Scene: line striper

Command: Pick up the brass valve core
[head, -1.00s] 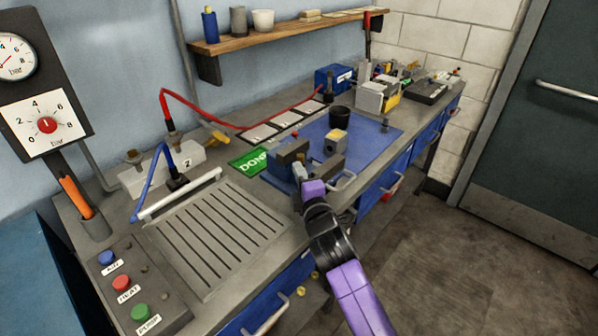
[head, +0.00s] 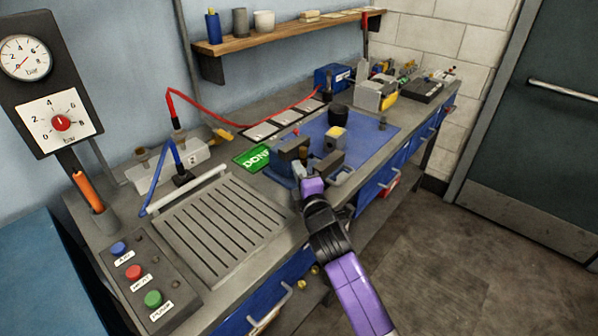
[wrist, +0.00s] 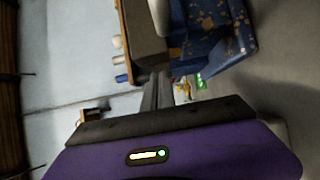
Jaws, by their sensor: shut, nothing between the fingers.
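My gripper (head: 302,170) is shut and empty at the blue bench vise (head: 283,170), by its grey jaws. In the wrist view the closed fingers (wrist: 156,92) point toward the vise, with its worn blue body (wrist: 215,35) at upper right and a grey jaw block (wrist: 145,40) beside the fingers. A small brownish piece (head: 304,153) shows at the vise jaws; it is too small to tell whether it is the brass valve core. My gripper and wrist hide part of the vise.
A blue mat (head: 365,138) carries a dark cup (head: 338,115). A green DONE card (head: 253,157) lies left of the vise. A slotted drain tray (head: 215,225) and a button panel (head: 137,272) are nearer. Small brass-coloured pieces (head: 301,284) show low beside the bench.

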